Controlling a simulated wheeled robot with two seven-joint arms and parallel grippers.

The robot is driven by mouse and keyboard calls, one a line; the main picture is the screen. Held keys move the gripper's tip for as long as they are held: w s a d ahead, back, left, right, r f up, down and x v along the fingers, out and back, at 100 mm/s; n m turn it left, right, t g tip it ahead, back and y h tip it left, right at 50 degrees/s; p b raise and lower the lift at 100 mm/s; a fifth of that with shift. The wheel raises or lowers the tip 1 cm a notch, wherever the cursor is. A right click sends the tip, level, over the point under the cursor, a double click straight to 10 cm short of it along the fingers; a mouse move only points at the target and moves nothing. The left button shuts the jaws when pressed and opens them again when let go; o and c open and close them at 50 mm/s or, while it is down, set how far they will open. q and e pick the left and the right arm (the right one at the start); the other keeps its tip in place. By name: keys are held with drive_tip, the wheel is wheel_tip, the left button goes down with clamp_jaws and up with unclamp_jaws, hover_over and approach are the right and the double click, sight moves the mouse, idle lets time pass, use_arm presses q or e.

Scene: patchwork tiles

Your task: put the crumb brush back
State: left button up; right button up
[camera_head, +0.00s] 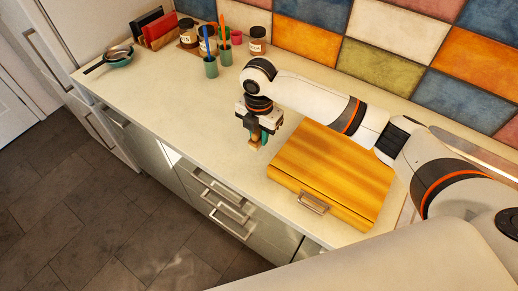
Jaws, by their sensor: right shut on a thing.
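My right gripper (258,127) is over the pale counter, just left of the wooden box, pointing down. It is shut on a small tan-brown thing (255,142), which I take to be the crumb brush; the fingers hide much of it. I cannot tell whether its lower end touches the counter. The wooden box (335,165) has a yellow-orange top and a metal handle (313,203) on its front; its lid looks closed. My left gripper is not in view.
Two green cups with upright utensils (211,68) (226,56) stand at the back, near jars (257,42) and a red-and-black rack (155,30). A small pan (118,56) lies at the far left. The counter (165,95) between is clear. The tiled wall bounds the back.

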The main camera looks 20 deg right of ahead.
sight(259, 157)
wheel_tip(259, 157, down, 6)
drive_tip(key=shift+f+p, duration=0.15)
drive_tip(key=shift+p, duration=0.5)
drive_tip(key=shift+f, duration=0.15)
drive_tip(key=shift+f, duration=0.2)
drive_tip(key=o, duration=0.9)
drive_tip(key=shift+r, duration=0.1)
wheel_tip(259, 157, up, 12)
drive_tip(key=shift+r+b, duration=0.15)
drive_tip(key=shift+b, duration=0.95)
